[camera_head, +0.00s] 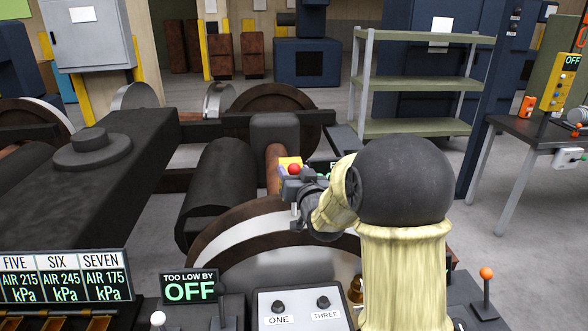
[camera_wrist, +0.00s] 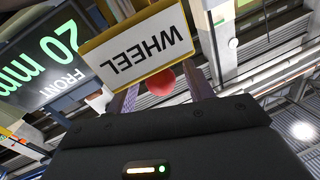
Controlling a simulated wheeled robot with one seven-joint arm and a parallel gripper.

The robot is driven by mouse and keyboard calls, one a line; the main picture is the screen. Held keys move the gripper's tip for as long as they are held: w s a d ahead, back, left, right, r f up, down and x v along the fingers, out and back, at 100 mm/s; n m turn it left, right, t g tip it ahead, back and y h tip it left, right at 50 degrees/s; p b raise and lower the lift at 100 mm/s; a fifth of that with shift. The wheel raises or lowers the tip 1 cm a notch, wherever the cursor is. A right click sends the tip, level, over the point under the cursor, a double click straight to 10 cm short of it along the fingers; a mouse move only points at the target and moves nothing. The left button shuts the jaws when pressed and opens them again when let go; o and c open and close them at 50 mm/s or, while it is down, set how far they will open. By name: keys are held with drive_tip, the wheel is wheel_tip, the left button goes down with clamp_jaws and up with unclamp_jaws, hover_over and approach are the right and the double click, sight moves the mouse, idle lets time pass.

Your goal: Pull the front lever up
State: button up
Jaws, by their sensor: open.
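A lever with a red ball knob (camera_head: 294,169) stands in front of a small yellow-edged sign at the middle of the head view. In the wrist view the red knob (camera_wrist: 160,82) shows between my two fingers, below the upside-down WHEEL sign (camera_wrist: 138,45). A dark display (camera_wrist: 45,60) beside it reads FRONT and 20 mm in green. My gripper (camera_wrist: 160,88) is open, with one finger on each side of the knob; contact cannot be told. The lever's shaft is hidden, and my arm covers most of the display in the head view.
A front panel holds knobs marked ONE and THREE (camera_head: 300,305), an OFF display (camera_head: 189,289), a white-knobbed lever (camera_head: 158,319) and an orange-knobbed lever (camera_head: 486,274). Air gauges (camera_head: 65,277) stand at left. Wheels and a dark beam (camera_head: 90,170) lie behind. Shelves (camera_head: 420,85) stand farther back.

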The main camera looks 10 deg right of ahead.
drive_tip(key=shift+w, duration=0.6)
drive_tip(key=shift+c, duration=0.2)
